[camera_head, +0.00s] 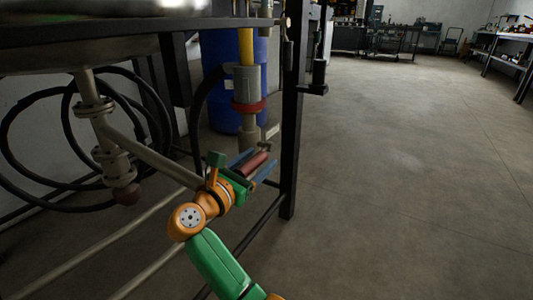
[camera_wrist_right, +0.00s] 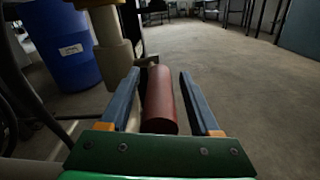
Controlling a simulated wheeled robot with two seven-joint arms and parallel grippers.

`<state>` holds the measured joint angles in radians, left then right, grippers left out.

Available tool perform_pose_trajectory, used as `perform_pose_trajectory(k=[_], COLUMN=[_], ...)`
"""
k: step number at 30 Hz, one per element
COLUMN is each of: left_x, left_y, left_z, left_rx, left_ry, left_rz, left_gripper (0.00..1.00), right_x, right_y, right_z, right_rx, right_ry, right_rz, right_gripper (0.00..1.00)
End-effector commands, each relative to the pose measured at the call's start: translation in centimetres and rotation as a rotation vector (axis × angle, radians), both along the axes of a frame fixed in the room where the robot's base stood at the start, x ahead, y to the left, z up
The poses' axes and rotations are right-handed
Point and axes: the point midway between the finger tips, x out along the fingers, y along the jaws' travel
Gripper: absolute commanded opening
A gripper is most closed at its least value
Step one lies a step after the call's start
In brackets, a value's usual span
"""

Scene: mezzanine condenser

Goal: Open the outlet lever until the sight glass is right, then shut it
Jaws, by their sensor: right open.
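The outlet lever's red grip (camera_head: 257,162) is low on the vertical pipe, below the sight glass. My right gripper (camera_head: 256,158) has its blue fingers apart, one on each side of the grip. In the right wrist view the red grip (camera_wrist_right: 161,100) lies lengthwise between the two fingers, with a gap visible on both sides. The sight glass (camera_head: 246,47) shows as a yellow column above a grey fitting and a red ring. Its top is cut off or hidden, so I cannot read its level against any mark. My left gripper is not in view.
A dark frame post (camera_head: 290,120) stands just right of the pipe, with a lower rail near my arm. A blue drum (camera_head: 222,110) is behind. A slanted pipe (camera_head: 150,160) and black hoses are at left. The floor (camera_head: 400,170) at right is clear.

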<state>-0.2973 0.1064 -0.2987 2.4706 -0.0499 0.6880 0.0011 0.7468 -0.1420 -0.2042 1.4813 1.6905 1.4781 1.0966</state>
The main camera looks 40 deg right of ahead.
Motion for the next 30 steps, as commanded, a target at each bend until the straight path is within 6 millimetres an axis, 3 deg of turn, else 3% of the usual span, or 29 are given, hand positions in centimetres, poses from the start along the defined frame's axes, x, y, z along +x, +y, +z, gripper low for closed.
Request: perform_pose_trajectory(k=[5,12,30], left_x=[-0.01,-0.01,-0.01], left_y=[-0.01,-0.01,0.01], left_z=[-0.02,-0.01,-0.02], left_rx=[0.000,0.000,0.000], left_ry=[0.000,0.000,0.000], left_rz=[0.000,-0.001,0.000], left_gripper=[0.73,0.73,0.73], right_x=[0.01,0.00,0.00], right_y=[0.01,0.00,0.01], right_z=[-0.02,-0.02,-0.04], right_rx=[0.000,0.000,0.000], right_ry=[0.000,0.000,0.000], right_rz=[0.000,0.000,0.000], right_gripper=[0.63,0.00,0.00])
